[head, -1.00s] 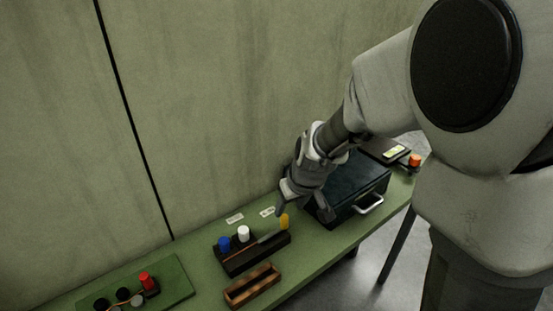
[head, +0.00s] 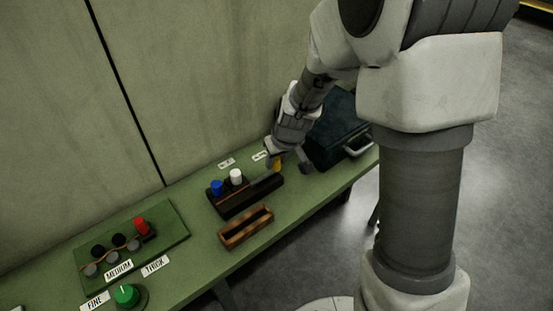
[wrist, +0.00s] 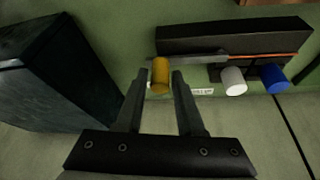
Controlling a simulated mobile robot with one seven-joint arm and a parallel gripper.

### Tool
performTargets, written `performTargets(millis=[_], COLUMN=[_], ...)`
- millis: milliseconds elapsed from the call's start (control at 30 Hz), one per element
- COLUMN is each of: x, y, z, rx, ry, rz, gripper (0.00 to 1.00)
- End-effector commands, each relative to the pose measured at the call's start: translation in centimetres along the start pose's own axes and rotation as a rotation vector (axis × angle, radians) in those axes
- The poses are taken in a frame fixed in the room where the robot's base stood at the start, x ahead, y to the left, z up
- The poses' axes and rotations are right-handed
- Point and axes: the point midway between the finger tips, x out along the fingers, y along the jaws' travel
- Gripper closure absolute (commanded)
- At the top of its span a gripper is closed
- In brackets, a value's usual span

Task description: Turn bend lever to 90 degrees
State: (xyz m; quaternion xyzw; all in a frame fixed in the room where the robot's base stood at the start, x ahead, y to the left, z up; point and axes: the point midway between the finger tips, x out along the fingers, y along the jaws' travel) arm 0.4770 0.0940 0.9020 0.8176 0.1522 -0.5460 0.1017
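The bend lever is a grey bar (wrist: 190,57) with a yellow knob (wrist: 160,75) at its end. It lies roughly along a dark block (wrist: 235,38) that carries a white peg (wrist: 234,81) and a blue peg (wrist: 274,78). The knob also shows in the head view (head: 277,165), partly covered by my gripper. My gripper (wrist: 159,74) is open, with one finger on each side of the yellow knob. Small gaps show between the knob and the fingers. In the head view my gripper (head: 287,160) is low over the block's right end.
A dark case (head: 335,130) with a pale handle stands close right of my gripper. A wooden tray (head: 246,227) lies in front of the block. A green board (head: 172,240) with a red knob, labels and a green dial (head: 127,295) are at left. The wall is close behind.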

Motion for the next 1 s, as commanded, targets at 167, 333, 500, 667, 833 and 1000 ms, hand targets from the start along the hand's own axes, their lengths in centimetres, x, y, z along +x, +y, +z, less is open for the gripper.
performTargets(millis=[167, 333, 500, 667, 833, 1000], x=[-0.01, -0.02, -0.02, -0.02, -0.02, -0.02], y=[0.0, 0.0, 0.0, 0.0, 0.0, 0.0], z=[0.01, 0.02, 0.02, 0.03, 0.03, 0.04], rx=[0.0, 0.0, 0.0, 0.0, 0.0, 0.0], ry=[0.0, 0.0, -0.001, -0.001, -0.001, -0.001], rz=[0.0, 0.0, 0.0, 0.0, 0.0, 0.0], gripper=[0.97, 1.0, 1.0, 1.0, 1.0, 1.0])
